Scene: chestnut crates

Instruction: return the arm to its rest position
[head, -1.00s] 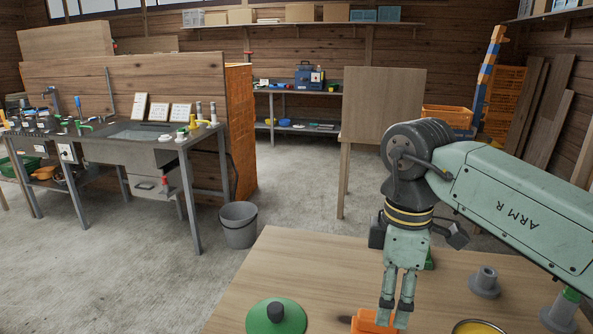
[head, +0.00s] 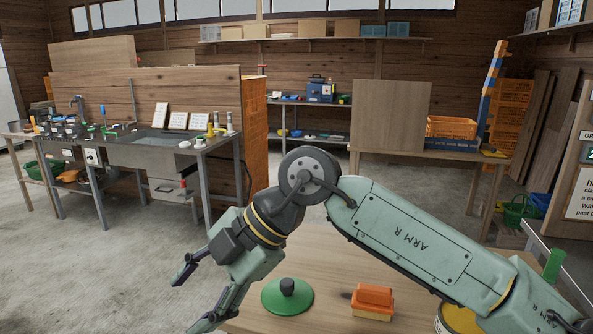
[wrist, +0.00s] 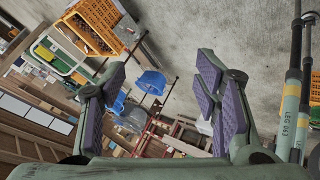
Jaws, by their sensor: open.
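My gripper (head: 207,290) is open and empty at the end of my green arm, in the lower left of the head view. Its fingers point down and left, off the left side of the wooden table (head: 330,258). In the wrist view the two purple-padded fingers (wrist: 163,100) are spread wide, with nothing between them. A green round lid with a black knob (head: 287,297) and an orange block-like object with a pale lower edge (head: 372,301) rest on the table, apart from the gripper.
A yellow-rimmed round container (head: 458,320) stands at the table's right, partly behind my arm. A sink bench (head: 150,152) stands at the left. Open concrete floor (head: 120,260) lies between. Orange crates (head: 451,128) sit at the back right.

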